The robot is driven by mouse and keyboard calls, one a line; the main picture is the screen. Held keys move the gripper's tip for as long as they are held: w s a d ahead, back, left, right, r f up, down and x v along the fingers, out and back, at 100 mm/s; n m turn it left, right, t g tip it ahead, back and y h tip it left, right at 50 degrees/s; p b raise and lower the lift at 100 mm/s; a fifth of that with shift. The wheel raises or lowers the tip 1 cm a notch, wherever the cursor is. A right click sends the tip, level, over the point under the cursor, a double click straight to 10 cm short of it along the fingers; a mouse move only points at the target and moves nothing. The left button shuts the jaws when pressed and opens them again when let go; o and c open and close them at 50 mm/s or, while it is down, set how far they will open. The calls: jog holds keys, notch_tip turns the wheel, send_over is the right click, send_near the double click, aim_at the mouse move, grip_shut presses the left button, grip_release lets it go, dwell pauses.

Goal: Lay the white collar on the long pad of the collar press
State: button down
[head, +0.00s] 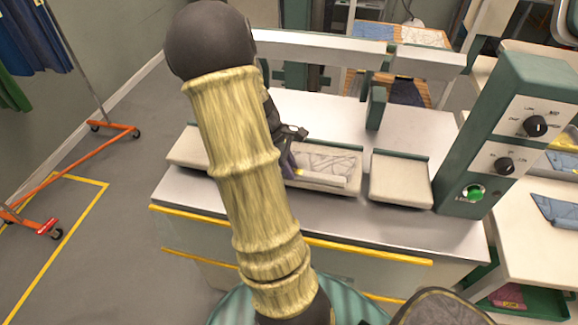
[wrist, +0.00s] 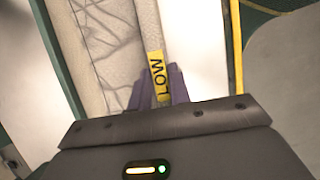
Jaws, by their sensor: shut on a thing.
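The white collar (head: 325,181) is over the right part of the long pad (head: 186,150) of the collar press. A wrinkled, grey-lined area lies behind its plain front band. I cannot tell whether all of it touches the pad. In the wrist view, the collar's band (wrist: 126,30) runs up from my gripper (wrist: 158,95), with a yellow tag reading LOW (wrist: 158,75) at the fingers. My arm hides the middle of the pad.
A shorter pad (head: 400,180) sits to the right. A green control box (head: 510,130) with dials and a green button stands beyond it. White press bars (head: 320,48) hang above and behind. The bench front has a yellow edge (head: 370,251). An orange rail (head: 85,160) stands left.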

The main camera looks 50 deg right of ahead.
jog(key=c, duration=1.3)
grip_release()
jog(key=v, duration=1.2)
jog(key=shift+a, duration=0.15)
